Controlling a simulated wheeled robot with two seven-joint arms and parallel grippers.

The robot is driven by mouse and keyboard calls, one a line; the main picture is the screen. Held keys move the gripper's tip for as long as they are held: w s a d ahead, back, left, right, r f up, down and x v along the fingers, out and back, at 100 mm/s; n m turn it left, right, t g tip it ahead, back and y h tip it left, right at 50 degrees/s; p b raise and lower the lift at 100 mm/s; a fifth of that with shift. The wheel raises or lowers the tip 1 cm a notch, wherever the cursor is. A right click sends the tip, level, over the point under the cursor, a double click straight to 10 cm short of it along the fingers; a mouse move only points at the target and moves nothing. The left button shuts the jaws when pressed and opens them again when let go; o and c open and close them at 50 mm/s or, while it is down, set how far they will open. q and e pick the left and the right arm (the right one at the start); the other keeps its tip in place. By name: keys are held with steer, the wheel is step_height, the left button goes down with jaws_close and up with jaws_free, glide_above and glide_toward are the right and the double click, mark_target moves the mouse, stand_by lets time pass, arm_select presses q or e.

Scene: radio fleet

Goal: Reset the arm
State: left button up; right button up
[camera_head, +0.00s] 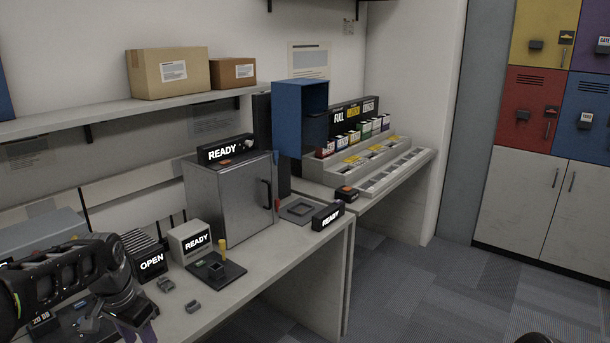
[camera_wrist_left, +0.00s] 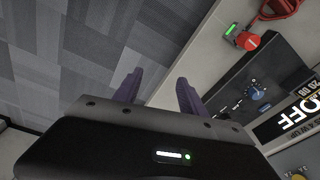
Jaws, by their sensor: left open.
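My left arm comes in from the lower left in the head view, bent over the bench. Its gripper (camera_head: 136,326) points down at the bench's front edge and is partly cut off by the frame. In the left wrist view the two purple fingers of the left gripper (camera_wrist_left: 158,88) stand apart with nothing between them. Grey floor tiles and the bench edge show beyond them. My right gripper is not in view.
The bench (camera_head: 238,285) holds a grey metal cabinet (camera_head: 232,200) and a black pad with a yellow-topped post (camera_head: 216,270). A black device with a blue knob (camera_wrist_left: 257,92) and a red-capped item (camera_wrist_left: 249,42) lie near the left gripper. Open floor (camera_head: 440,290) is at right.

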arm_select(q)
steer(key=w+d+f+n+t+h, duration=0.1)
steer(key=w+d+f+n+t, duration=0.15)
steer(key=w+d+f, duration=0.4)
steer(key=s+d+f+n+h, duration=0.1)
steer(key=s+d+f, duration=0.2)
steer(key=d+f, duration=0.35)
steer(key=s+d+f+n+h, duration=0.1)
steer(key=s+d+f, duration=0.35)
steer(key=f, duration=0.35)
steer(key=s+d+f+g, duration=0.1)
steer(key=s+d+f, duration=0.3)
steer(key=s, duration=0.3)
steer(key=s+d+f+g, duration=0.1)
steer(key=s+d+f, duration=0.3)
steer(key=s, duration=0.4)
steer(key=s+d+f+g+h, duration=0.1)
steer(key=s+d+f, duration=0.3)
steer(key=s, duration=0.4)
steer(key=shift+s+d+f+n, duration=0.2)
steer(key=shift+d+f+n, duration=0.1)
steer(key=shift+f+n, duration=0.25)
steer(key=shift+f+g, duration=0.1)
steer(key=shift+g, duration=0.15)
steer(key=shift+c, duration=0.6)
